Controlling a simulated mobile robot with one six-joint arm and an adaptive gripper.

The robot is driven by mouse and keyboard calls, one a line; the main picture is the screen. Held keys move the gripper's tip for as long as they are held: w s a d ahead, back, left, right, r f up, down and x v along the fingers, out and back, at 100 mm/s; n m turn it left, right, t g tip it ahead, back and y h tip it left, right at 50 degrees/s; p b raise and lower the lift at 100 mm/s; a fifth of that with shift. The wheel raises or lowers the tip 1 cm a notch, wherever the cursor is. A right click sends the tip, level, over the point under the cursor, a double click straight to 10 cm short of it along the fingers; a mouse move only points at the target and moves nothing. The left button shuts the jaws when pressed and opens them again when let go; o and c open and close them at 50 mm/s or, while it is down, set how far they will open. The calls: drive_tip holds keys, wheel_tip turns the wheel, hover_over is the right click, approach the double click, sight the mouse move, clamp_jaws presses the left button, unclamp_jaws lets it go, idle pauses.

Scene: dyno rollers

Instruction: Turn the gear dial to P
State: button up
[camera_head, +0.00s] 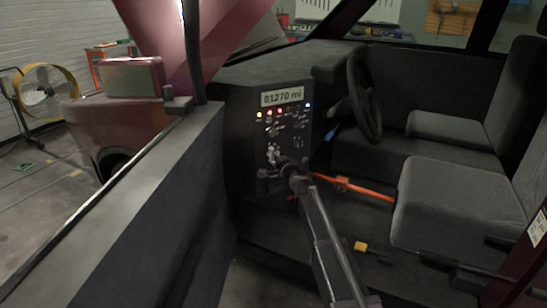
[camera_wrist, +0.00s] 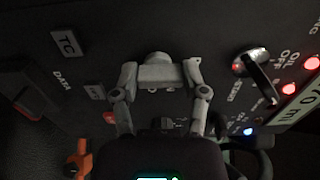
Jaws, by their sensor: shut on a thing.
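My gripper (camera_wrist: 160,75) is at the dashboard panel, with one finger on each side of a pale grey knob (camera_wrist: 158,58). It is shut on this knob, which I take to be the gear dial. No gear letters or pointer are readable around it, so its setting cannot be told. In the head view my gripper (camera_head: 277,160) reaches the lower part of the black control panel (camera_head: 242,130), and my arm and gripper hide the knob there.
A black selector dial (camera_wrist: 262,75) sits right of my gripper, near lit red lamps. In the head view, a mileage display (camera_head: 282,96), a steering wheel (camera_head: 362,95), grey seats (camera_head: 445,205) and an orange bar (camera_head: 365,191) are nearby.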

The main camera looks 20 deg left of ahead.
drive_tip(key=shift+a, duration=0.1)
drive_tip(key=o, duration=1.2)
drive_tip(key=shift+c, duration=0.2)
drive_tip(key=v, duration=1.2)
